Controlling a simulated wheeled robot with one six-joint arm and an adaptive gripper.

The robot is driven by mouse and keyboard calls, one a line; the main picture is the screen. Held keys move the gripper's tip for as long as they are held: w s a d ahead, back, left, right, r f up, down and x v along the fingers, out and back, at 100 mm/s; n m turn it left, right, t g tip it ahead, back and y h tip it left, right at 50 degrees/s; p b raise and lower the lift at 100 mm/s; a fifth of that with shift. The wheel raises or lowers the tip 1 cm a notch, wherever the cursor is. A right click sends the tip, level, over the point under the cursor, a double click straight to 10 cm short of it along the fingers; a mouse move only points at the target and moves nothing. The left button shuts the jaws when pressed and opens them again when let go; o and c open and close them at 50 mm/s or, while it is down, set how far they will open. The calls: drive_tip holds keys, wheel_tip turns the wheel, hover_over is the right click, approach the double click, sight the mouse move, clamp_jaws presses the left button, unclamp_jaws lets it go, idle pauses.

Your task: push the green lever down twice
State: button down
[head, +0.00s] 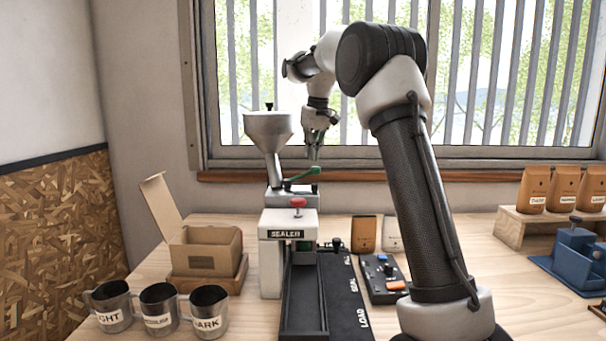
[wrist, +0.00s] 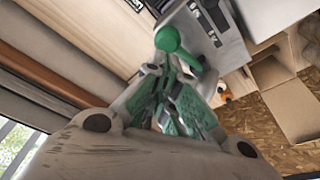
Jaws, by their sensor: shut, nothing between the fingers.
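The green lever (head: 302,175) sticks out to the right from the grey metal body below the hopper, its knob end raised slightly. In the wrist view, the lever's round green knob (wrist: 167,39) shows just beyond my fingertips, with part of its arm running to the right. My gripper (head: 314,156) is shut and empty, pointing down just above the knob end of the lever. It also shows in the wrist view (wrist: 168,75), with its green-padded fingers together. I cannot tell whether the fingertips touch the knob.
The hopper (head: 268,128) stands left of my gripper. Below is the white sealer (head: 271,250) with a red knob (head: 298,202). An open cardboard box (head: 205,250) and labelled mugs (head: 158,305) are at the left. A control box (head: 383,278) sits right of the black track (head: 345,305).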

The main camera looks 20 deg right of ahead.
drive_tip(key=shift+f, duration=0.15)
drive_tip(key=shift+f, duration=2.15)
wheel_tip(320, 180, up, 6)
drive_tip(key=shift+s, duration=0.1)
idle(1.9)
